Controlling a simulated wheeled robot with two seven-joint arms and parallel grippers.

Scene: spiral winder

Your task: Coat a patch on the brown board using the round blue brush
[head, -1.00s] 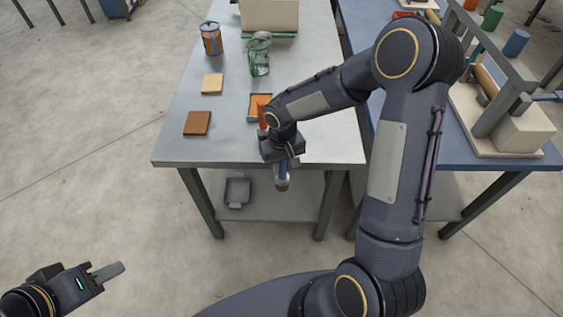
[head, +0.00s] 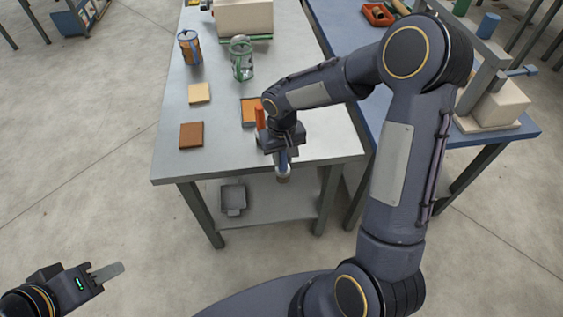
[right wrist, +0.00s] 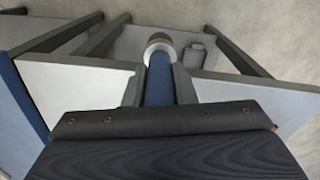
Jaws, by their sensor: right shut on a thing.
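The round blue brush (head: 283,165) is held in my right gripper (head: 281,149), with its pale round head pointing down at the front edge of the grey table. In the right wrist view the blue brush (right wrist: 160,80) extends from the jaws. The brown board (head: 191,135) lies flat on the table's left front, apart from the brush. A tan board (head: 199,93) lies behind it. An orange-filled tray (head: 249,112) sits behind my right gripper, partly hidden by the arm. My left gripper (head: 106,273) is low at the left over the floor; its finger gap cannot be made out.
A blue-and-orange can (head: 190,47) and a green wire-like holder (head: 242,60) stand at the back of the grey table (head: 220,155). A grey container (head: 233,199) sits on the lower shelf. A blue table (head: 345,45) with a winder frame stands at the right.

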